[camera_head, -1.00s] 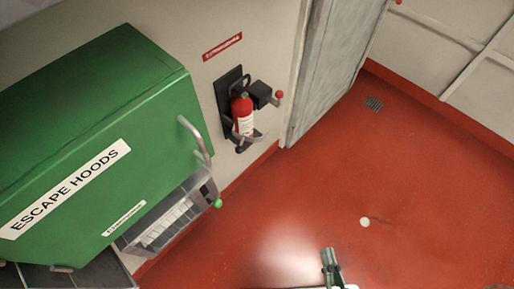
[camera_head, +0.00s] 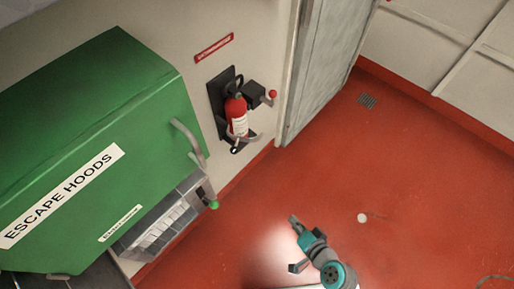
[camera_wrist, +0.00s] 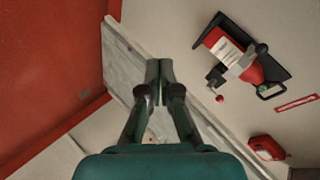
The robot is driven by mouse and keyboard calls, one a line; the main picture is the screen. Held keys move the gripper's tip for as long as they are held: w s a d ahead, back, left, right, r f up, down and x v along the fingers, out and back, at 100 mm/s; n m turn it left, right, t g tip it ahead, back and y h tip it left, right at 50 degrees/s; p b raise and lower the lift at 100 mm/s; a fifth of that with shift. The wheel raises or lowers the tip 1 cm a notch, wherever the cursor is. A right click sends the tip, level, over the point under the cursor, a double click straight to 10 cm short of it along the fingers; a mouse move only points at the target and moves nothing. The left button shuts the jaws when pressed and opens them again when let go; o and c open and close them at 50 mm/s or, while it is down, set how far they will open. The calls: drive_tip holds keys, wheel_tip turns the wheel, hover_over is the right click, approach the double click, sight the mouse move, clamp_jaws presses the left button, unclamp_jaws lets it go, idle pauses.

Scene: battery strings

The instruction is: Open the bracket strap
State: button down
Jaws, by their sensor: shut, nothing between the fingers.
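A red fire extinguisher (camera_head: 236,112) with a white label sits upright in a black bracket (camera_head: 216,98) on the wall. It also shows sideways at the upper right of the wrist view (camera_wrist: 225,50).
A dark box with a red-knobbed lever (camera_head: 272,94) is right of the extinguisher. A green ESCAPE HOODS cabinet (camera_head: 100,130) juts out at left, with a green-knobbed lever (camera_head: 213,204) below. A grey door (camera_head: 325,70) stands at right. The red floor (camera_head: 420,190) is mostly clear.

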drive_tip(key=w+a+r+y, duration=0.25)
drive_tip(key=w+y, duration=0.25)
drive_tip(key=w, duration=0.6)
drive_tip(key=n+g+y, duration=0.2)
drive_tip(key=y, duration=0.3)
approach(237, 144)
drive_tip(key=x, duration=0.5)
drive_tip(key=shift+w+a+f, duration=0.1)
drive_tip(key=shift+a, duration=0.4)
drive_tip(key=shift+a+f, duration=0.1)
